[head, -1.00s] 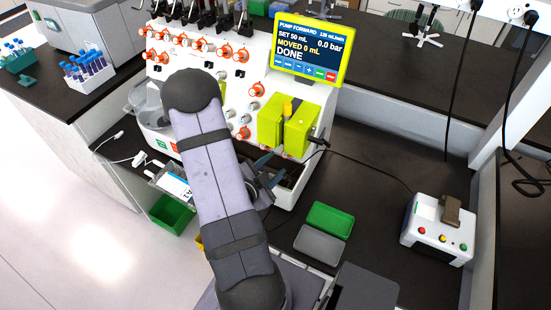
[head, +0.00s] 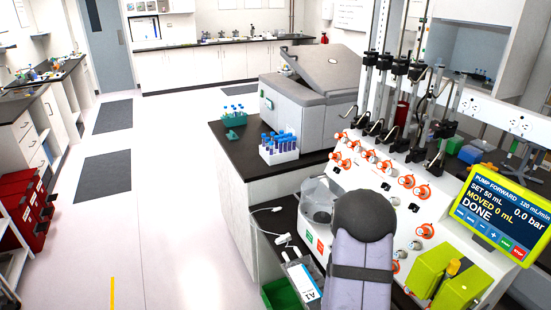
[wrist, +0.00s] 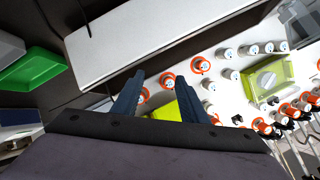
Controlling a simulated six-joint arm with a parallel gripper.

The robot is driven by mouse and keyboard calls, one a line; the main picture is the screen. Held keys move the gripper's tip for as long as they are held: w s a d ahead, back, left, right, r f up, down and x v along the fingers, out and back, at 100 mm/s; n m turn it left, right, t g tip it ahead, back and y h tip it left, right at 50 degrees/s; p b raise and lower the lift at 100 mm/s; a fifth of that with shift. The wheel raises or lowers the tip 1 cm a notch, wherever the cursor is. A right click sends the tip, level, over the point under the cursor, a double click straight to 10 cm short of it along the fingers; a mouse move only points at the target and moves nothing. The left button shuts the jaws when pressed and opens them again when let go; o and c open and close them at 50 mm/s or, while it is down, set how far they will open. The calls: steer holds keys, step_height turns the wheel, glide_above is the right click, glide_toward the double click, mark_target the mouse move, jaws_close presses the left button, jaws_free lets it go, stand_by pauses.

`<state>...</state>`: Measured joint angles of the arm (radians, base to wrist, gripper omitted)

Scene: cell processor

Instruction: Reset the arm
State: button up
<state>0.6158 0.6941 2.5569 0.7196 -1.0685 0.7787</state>
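My arm (head: 362,250) stands upright in the lower right of the head view, in front of the white cell processor (head: 400,205). My gripper is outside the head view. In the wrist view my gripper (wrist: 160,78) has its two dark fingers apart with nothing held between them. The processor's white front with orange-ringed knobs (wrist: 200,65) fills the right of the wrist view. A yellow-green part (wrist: 187,98) shows beyond the fingers. The processor's screen (head: 503,218) reads PUMP FORWARD, SET 50 mL, MOVED 0 mL, 0.0 bar, DONE.
A yellow-green pump block (head: 455,285) sits on the processor's front. A clear bowl (head: 318,203) stands at its left. A white rack of tubes (head: 279,150) stands on the dark bench. A green tray (wrist: 33,70) shows at left in the wrist view. The floor at left is open.

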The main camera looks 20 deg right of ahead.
steer(key=w+a+r+n+t+y, duration=0.15)
steer(key=w+a+n+y, duration=0.35)
steer(key=a, duration=0.5)
steer(key=w+a+n+t+y, duration=0.2)
steer(key=w+a+n+y, duration=0.1)
steer(key=w+a+n, duration=0.5)
steer(key=s+a+r+n+g+y, duration=0.1)
steer(key=s+a+r+n+g, duration=0.1)
steer(key=s+a+n, duration=0.3)
steer(key=s+a+r+n+g+y, duration=0.2)
steer(key=s+a+r+n+g, duration=0.1)
steer(key=s+a, duration=0.4)
steer(key=a+r+n, duration=0.1)
steer(key=a+n, duration=0.1)
steer(key=a, duration=0.1)
steer(key=shift+s+r+n+g, duration=0.25)
steer(key=shift+s+n+g, duration=0.1)
steer(key=shift+s+n, duration=0.05)
